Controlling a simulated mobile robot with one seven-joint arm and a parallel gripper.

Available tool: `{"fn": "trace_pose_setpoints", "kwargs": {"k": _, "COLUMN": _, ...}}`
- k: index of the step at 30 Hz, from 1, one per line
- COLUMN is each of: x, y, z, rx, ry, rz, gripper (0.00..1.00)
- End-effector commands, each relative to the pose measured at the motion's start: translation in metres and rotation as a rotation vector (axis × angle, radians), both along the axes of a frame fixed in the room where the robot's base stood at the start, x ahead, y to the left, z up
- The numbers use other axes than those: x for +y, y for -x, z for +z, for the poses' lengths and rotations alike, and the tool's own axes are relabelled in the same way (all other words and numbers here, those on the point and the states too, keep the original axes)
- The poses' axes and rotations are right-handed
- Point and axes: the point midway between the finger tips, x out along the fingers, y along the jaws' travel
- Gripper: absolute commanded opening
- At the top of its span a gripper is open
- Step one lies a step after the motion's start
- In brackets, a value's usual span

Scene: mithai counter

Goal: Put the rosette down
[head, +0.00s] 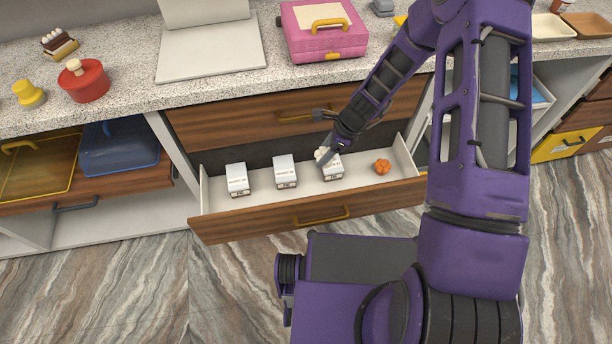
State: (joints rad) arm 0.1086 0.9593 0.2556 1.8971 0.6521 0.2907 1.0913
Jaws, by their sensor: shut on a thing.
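My gripper (326,152) reaches down over the open drawer (318,213), just above the third white box from the left (334,172). It is shut on a small cream-white thing, which I take to be the rosette (320,154). The rosette shows only in part beside the fingers, and I cannot tell whether it touches the box. A small orange ridged thing (382,167) lies in the drawer to the right of that box.
Two more white boxes (237,180) (285,171) stand in the drawer's left half, with bare floor between them. A pink case (324,30), a red pot (84,81) and a yellow knobbed thing (28,94) stand on the speckled counter above. My arm hides the right side.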

Motion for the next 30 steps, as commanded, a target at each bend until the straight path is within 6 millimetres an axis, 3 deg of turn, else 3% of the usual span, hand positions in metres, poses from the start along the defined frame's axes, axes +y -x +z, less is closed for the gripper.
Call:
{"fn": "trace_pose_setpoints", "kwargs": {"k": 2, "x": 0.006, "y": -0.005, "z": -0.012, "rx": 0.007, "ry": -0.004, "rz": -0.170, "gripper": 0.12}}
{"fn": "trace_pose_setpoints", "kwargs": {"k": 4, "x": 0.009, "y": -0.008, "z": -0.037, "rx": 0.013, "ry": -0.006, "rz": -0.305, "gripper": 0.12}}
{"fn": "trace_pose_setpoints", "kwargs": {"k": 12, "x": 0.011, "y": -0.012, "z": -0.112, "rx": 0.012, "ry": -0.006, "rz": -0.390, "gripper": 0.12}}
{"fn": "trace_pose_setpoints", "kwargs": {"k": 25, "x": 0.011, "y": -0.012, "z": -0.181, "rx": 0.011, "ry": -0.007, "rz": -0.393, "gripper": 0.12}}
{"fn": "trace_pose_setpoints", "kwargs": {"k": 30, "x": 0.011, "y": -0.013, "z": -0.197, "rx": 0.008, "ry": -0.006, "rz": -0.391, "gripper": 0.12}}
